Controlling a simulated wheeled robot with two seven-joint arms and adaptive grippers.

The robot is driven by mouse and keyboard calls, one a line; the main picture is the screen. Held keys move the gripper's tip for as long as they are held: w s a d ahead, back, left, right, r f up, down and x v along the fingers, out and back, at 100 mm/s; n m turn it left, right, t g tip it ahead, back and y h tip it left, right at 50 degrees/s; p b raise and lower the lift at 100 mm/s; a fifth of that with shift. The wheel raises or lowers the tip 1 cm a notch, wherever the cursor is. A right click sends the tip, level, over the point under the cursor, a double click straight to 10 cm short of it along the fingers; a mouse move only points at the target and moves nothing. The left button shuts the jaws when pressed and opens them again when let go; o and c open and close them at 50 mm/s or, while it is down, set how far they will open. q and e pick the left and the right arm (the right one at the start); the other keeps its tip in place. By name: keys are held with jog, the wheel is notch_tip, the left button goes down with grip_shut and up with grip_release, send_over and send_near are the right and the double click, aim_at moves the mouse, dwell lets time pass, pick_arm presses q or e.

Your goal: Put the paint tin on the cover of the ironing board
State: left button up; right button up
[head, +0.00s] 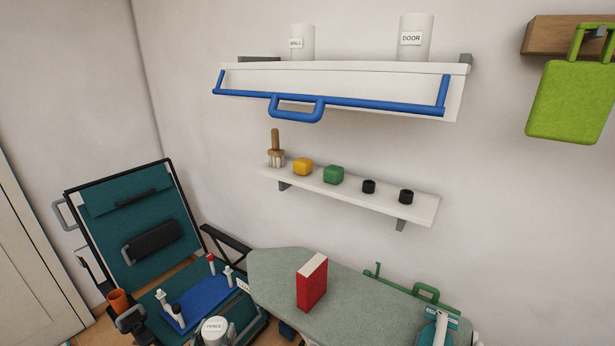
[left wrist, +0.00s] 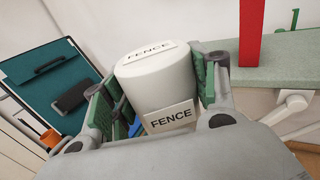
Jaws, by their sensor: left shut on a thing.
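The paint tin (head: 214,327) is a white cylinder labelled FENCE at the bottom of the head view. It also fills the middle of the left wrist view (left wrist: 158,82), slightly tilted in the picture. My left gripper (left wrist: 157,90) is shut on it, with a finger on each side. In the head view this gripper (head: 216,336) is mostly cut off by the bottom edge. The grey-green ironing board cover (head: 272,272) lies to the right of the tin, and its edge shows at the right of the left wrist view (left wrist: 278,58). My right gripper is not in view.
A red box (head: 312,282) stands upright on the cover. A teal iron (head: 438,328) is at the board's right end, by a green rail (head: 425,292). Left are a blue tray (head: 208,300) with small bottles and an orange cup (head: 119,301). Shelves hang above.

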pick_arm(q)
jog(key=shift+w+d+r+n+y, duration=0.15)
jog(key=shift+d+n+y, duration=0.15)
jog(key=shift+d+y, duration=0.2)
jog(key=shift+s+d+r+n+y, duration=0.15)
jog(key=shift+d+n+y, duration=0.2)
jog(key=shift+d, duration=0.25)
jog(key=shift+w+d, duration=0.1)
jog(key=shift+w, duration=0.05)
